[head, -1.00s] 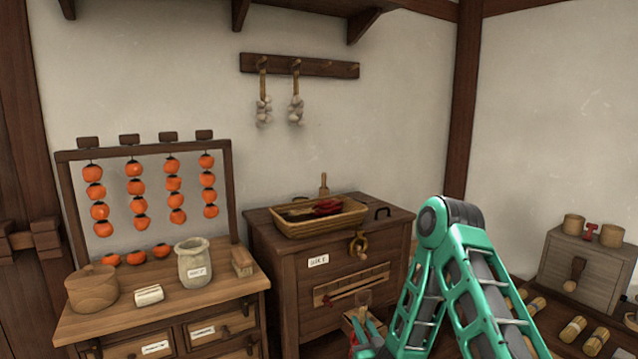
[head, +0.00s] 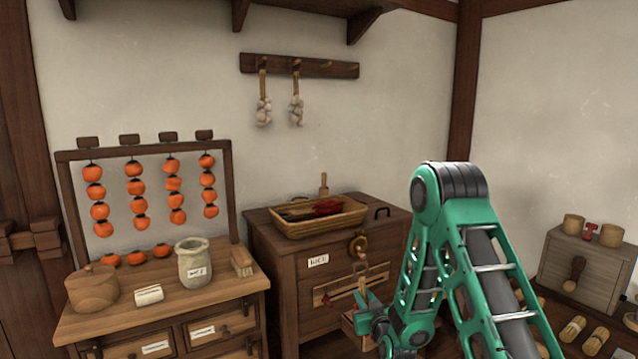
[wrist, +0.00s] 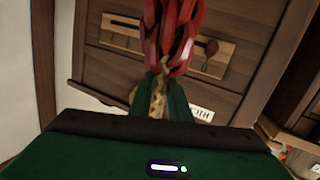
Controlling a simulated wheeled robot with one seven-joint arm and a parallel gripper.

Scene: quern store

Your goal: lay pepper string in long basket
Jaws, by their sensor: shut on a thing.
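The pepper string (wrist: 172,35) shows in the wrist view as a bunch of glossy red peppers with a straw cord. My gripper (wrist: 161,88) is shut on that cord, and the peppers extend beyond the fingertips. In the head view my gripper (head: 366,300) is low in front of the dark wooden chest, with a sliver of red beside it; most of the string is hidden there. The long basket (head: 289,231) is a tan woven tray on top of the chest, above and left of my gripper. Red peppers (head: 327,208) and something dark lie in it.
The chest (head: 290,270) has a ring-shaped thing (head: 358,246) hanging at its front. To its left a table (head: 120,318) holds a jar (head: 194,262), a round box and a brush below hanging persimmons. Garlic strings (head: 296,108) hang on the wall rail. A grey box stands right.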

